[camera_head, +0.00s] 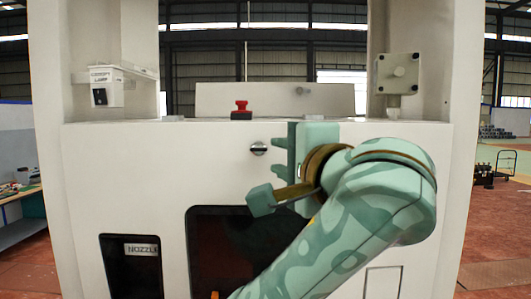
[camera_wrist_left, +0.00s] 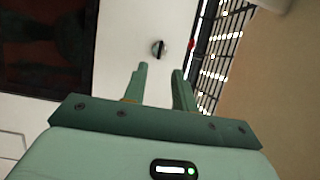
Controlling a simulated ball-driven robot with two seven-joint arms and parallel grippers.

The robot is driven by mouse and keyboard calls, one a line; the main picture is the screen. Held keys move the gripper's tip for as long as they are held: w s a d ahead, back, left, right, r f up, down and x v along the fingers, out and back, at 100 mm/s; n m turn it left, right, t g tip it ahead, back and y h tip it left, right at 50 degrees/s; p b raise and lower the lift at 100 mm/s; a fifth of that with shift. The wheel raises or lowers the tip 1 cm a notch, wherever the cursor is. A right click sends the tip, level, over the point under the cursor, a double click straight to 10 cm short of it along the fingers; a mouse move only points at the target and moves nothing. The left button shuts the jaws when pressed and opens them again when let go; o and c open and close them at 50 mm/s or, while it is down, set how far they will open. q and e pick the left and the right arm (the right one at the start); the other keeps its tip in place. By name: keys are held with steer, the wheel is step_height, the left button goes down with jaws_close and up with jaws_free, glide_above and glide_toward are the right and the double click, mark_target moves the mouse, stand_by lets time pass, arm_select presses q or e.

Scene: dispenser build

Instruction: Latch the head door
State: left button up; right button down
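The head door is the white front panel (camera_head: 190,150) of the dispenser; it looks flush, though its seams are hard to make out. A small round metal latch (camera_head: 258,149) with a dark bar across it sits near the panel's top. In the head view the bar lies about level. My left gripper (camera_head: 278,156) is just right of the latch, its two fingers apart and pointing at it. In the left wrist view the latch (camera_wrist_left: 158,49) lies just beyond the gap between the open, empty fingers (camera_wrist_left: 160,78). No contact shows. My right gripper is out of view.
A red push button (camera_head: 241,110) stands on the ledge above the latch. A canopy lamp switch (camera_head: 104,88) is on the left post and a grey box (camera_head: 397,73) on the right. Below are a dark window (camera_head: 225,240) and the nozzle recess (camera_head: 131,270).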

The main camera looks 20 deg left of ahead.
mark_target(260, 150)
arm_select(q)
steer(key=p+x, duration=0.1)
steer(key=x, duration=0.4)
steer(key=shift+w+a+r+p, duration=0.1)
steer(key=shift+a+r+p, duration=0.05)
steer(key=shift+a+p, duration=0.3)
steer(key=shift+w+a, duration=0.25)
steer(key=shift+w, duration=0.35)
steer(key=shift+a+f, duration=0.1)
steer(key=shift+f, duration=0.15)
steer(key=shift+c, duration=0.3)
steer(key=c, duration=0.5)
jaws_close()
